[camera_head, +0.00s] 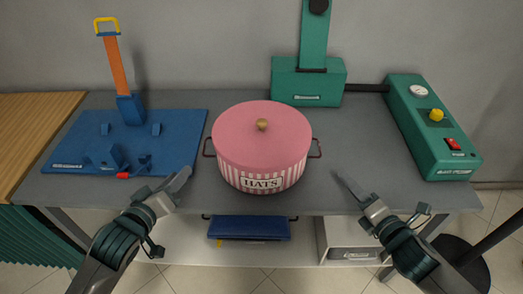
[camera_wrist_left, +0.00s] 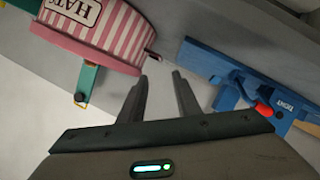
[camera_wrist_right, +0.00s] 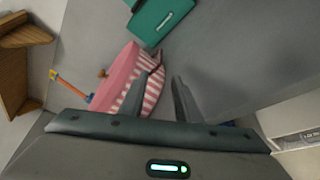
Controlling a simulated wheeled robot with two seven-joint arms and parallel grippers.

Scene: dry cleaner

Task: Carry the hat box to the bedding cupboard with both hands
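The hat box (camera_head: 262,140) is a round pink box with striped sides, a brass knob and a "HATS" label. It stands upright on the grey table, with dark side handles at left (camera_head: 208,148) and right (camera_head: 317,149). My left gripper (camera_head: 181,178) is open and empty, front left of the box; the box also shows in the left wrist view (camera_wrist_left: 108,32). My right gripper (camera_head: 345,184) is open and empty, front right of the box; the right wrist view shows the box (camera_wrist_right: 122,75) past its fingers. Neither touches the box. I cannot identify the bedding cupboard.
A blue board (camera_head: 185,135) with an orange-armed fixture (camera_head: 116,65) lies left on the grey table (camera_head: 360,140). A green machine (camera_head: 308,82) stands behind the box and a green control box (camera_head: 432,135) at right. A blue item (camera_head: 250,228) hangs below the front edge.

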